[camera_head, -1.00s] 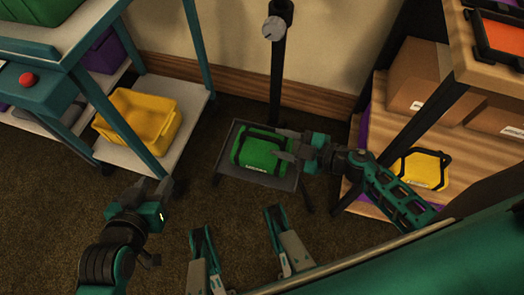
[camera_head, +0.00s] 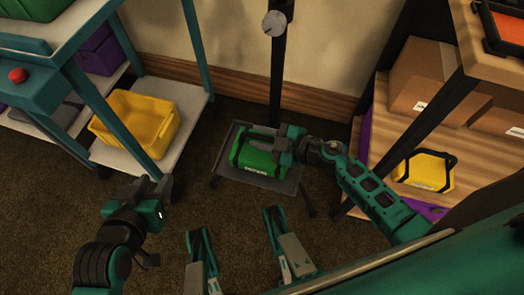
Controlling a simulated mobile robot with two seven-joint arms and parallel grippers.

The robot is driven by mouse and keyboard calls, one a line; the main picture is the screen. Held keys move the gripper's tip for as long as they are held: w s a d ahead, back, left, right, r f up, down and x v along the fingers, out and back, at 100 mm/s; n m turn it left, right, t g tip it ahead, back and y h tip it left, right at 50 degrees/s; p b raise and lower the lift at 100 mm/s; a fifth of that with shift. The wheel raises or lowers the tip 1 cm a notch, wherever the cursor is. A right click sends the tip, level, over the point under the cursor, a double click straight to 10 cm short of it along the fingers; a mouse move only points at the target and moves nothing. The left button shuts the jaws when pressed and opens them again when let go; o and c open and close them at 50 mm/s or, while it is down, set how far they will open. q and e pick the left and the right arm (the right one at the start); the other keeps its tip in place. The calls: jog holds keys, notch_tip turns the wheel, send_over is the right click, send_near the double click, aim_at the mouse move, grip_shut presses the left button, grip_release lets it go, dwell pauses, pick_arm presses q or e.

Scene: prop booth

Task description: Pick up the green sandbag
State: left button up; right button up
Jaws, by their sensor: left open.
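The green sandbag (camera_head: 252,160) with black straps lies on a small grey low stand (camera_head: 226,167) in the middle of the view. My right gripper (camera_head: 274,143) is over the bag's right part and hides some of it. I cannot tell whether its fingers close on a strap or only hover there. The bag appears to rest on the stand. My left gripper (camera_head: 151,184) is open and empty, over the carpet at the lower left, apart from the bag.
A black upright pole (camera_head: 277,75) stands just behind the stand. At left, a teal-framed cart holds a yellow bin (camera_head: 137,120) on its lower shelf. At right, a wooden shelf holds cardboard boxes (camera_head: 420,75) and a yellow bag (camera_head: 425,172).

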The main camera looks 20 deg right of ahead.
grip_shut()
dwell(1.0)
jog(key=shift+w+r, duration=0.15)
jog(key=shift+r, duration=0.1)
